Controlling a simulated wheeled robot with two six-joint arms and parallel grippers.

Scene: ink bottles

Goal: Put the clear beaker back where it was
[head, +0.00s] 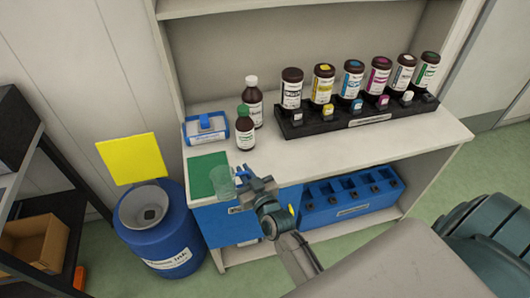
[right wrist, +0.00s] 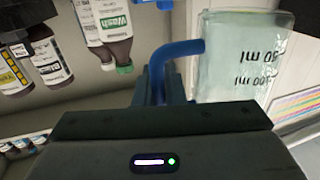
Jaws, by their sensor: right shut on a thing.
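The clear beaker (head: 223,183) is at the front left of the counter, in front of part of the green mat (head: 203,168). I cannot tell whether it touches the mat. In the right wrist view the beaker (right wrist: 240,55) shows dark volume marks and a blue handle (right wrist: 181,50). My right gripper (head: 252,183) is to the right of the beaker, shut on its blue handle. The beaker looks about upright in the head view. My left gripper is not in view.
Brown bottles with white and green caps (head: 246,128) and a blue-and-white box (head: 206,129) stand behind the mat. A black rack (head: 340,122) of ink bottles is to the right. A blue drum (head: 160,240) with a funnel stands left of the counter. The counter's front middle is clear.

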